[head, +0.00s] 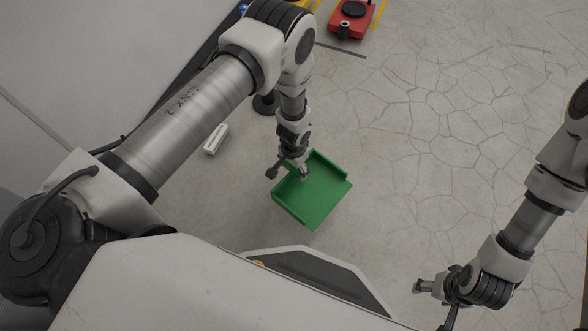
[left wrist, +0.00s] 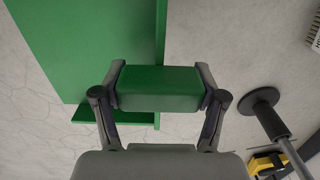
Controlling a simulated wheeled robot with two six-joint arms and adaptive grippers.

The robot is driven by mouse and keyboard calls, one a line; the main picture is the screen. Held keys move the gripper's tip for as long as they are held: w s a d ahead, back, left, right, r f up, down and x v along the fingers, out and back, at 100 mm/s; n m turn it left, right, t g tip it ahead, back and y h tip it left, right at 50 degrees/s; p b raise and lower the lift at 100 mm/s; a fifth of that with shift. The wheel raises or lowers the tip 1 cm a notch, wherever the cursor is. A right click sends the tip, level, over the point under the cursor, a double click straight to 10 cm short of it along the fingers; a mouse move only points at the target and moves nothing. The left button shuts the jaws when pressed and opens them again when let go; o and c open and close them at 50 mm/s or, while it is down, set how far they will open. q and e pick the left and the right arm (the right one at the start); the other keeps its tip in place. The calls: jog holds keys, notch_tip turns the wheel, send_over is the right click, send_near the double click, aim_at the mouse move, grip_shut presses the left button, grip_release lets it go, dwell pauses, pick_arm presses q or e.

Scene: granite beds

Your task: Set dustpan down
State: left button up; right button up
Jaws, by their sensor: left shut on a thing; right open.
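The green dustpan (head: 314,193) is in the middle of the head view, over the grey floor. It also fills the upper left of the left wrist view (left wrist: 90,45). My left gripper (head: 290,172) is at its upper left side. In the left wrist view the left gripper (left wrist: 160,88) has its two fingers closed on the dustpan's green block-shaped handle. I cannot tell whether the dustpan touches the floor. My right gripper (head: 433,289) is open and empty at the lower right, apart from the dustpan.
A small white vented block (head: 216,139) lies on the floor left of the dustpan. A dark round base (left wrist: 259,101) with a pole stands near the left gripper. A red machine (head: 352,19) is at the top. The cracked floor (head: 440,130) to the right is clear.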

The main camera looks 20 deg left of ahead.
pick_arm(q)
jog(key=f+n+b, duration=0.1)
jog(key=f+b, duration=0.1)
jog(key=f, duration=0.2)
jog(key=f+n+b, duration=0.1)
jog(key=f+b, duration=0.2)
jog(key=f, duration=0.1)
jog(key=w+a+f+n+b, duration=0.1)
jog(key=f+b, duration=0.2)
jog(key=f, duration=0.2)
jog(key=shift+n, duration=0.4)
pick_arm(e)
notch_tip(320, 180, down, 11)
jog(key=shift+r, duration=0.15)
pick_arm(q)
jog(key=shift+f+b, duration=0.55)
pick_arm(e)
jog(key=shift+w+f, duration=0.1)
jog(key=shift+f, duration=0.35)
pick_arm(q)
jog(key=o, duration=1.5)
jog(key=shift+r, duration=0.1)
jog(key=shift+d+r, duration=0.1)
jog(key=shift+r, duration=3.6)
